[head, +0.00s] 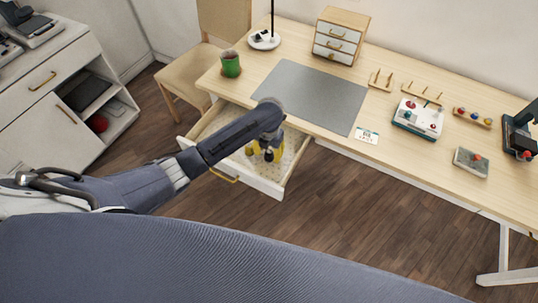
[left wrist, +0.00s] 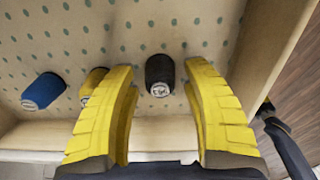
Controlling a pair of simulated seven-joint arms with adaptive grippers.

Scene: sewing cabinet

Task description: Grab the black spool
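The black spool (left wrist: 160,75) lies in the open drawer, on a lining with teal dots, and shows in the left wrist view. My left gripper (left wrist: 165,95) is open, with its yellow fingers on either side of the spool and a gap on both sides. In the head view my left gripper (head: 264,152) reaches down into the drawer (head: 232,178); the black spool is hard to make out there. A yellow spool (left wrist: 92,82) is partly hidden behind the left finger. A blue spool (left wrist: 42,91) lies further left.
The drawer's side wall (left wrist: 264,50) stands close to the right finger. A chair (head: 190,76) stands behind the drawer.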

